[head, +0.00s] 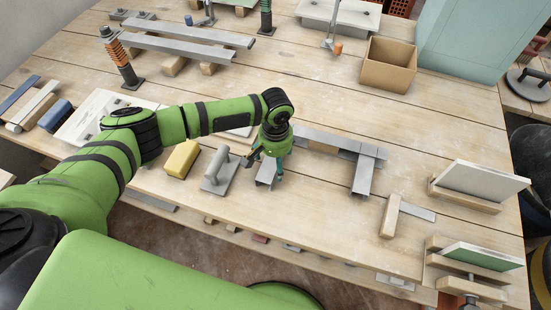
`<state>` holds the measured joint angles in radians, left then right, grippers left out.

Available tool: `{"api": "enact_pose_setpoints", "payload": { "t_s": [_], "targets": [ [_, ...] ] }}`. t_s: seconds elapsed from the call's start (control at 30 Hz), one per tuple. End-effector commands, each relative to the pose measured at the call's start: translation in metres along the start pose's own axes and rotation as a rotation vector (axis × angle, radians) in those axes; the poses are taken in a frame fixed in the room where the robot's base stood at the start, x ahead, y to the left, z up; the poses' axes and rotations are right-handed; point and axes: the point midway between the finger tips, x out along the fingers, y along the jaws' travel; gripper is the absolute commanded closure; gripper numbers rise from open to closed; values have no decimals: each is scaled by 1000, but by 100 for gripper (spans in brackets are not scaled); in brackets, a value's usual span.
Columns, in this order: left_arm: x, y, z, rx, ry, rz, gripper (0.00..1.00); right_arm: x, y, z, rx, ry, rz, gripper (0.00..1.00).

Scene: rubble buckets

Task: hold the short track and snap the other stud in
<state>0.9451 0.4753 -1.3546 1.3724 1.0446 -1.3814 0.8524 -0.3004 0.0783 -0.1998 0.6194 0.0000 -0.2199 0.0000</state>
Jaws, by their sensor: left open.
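My left gripper (266,166) is open and points down at a short grey metal channel (265,181) near the front middle of the table. Its fingers are at the channel's upper end; I cannot tell whether they touch it. A longer grey track (325,142) lies to the right and behind. Another grey channel piece (362,178) runs forward from its right end, and I cannot tell whether the two are snapped together. The gripper and wrist hide the left part of the track. My right gripper is not in view.
A grey-handled trowel (218,170) and a yellow sponge (182,159) lie left of the gripper. A wooden square (391,217) and boards in wooden stands (480,187) are at right. A cardboard box (388,66) stands behind. The table between box and track is clear.

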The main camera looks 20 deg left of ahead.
Motion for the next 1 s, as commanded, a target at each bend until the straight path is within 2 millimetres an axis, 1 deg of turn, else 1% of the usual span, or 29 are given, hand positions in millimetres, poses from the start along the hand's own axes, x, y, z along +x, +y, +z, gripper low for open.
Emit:
{"api": "enact_pose_setpoints", "payload": {
  "t_s": [0.07,0.13,0.23,0.37,0.5,0.6,0.7,0.83,1.0],
  "targets": [
    [-1,0,0,0,0,0,10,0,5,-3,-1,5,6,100],
    [-4,0,0,0,1,1,10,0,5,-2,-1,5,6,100],
    [-16,0,-1,1,2,2,10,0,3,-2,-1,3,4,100],
    [-42,0,-1,1,3,3,10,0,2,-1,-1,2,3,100],
    [-73,0,-1,2,4,2,10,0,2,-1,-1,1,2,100],
    [-92,0,-1,1,3,2,10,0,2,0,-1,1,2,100],
    [-107,0,-1,0,3,0,10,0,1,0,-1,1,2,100],
    [-117,0,0,-1,0,0,10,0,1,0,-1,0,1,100],
    [-120,0,0,-1,-1,0,10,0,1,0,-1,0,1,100]
  ]
}}
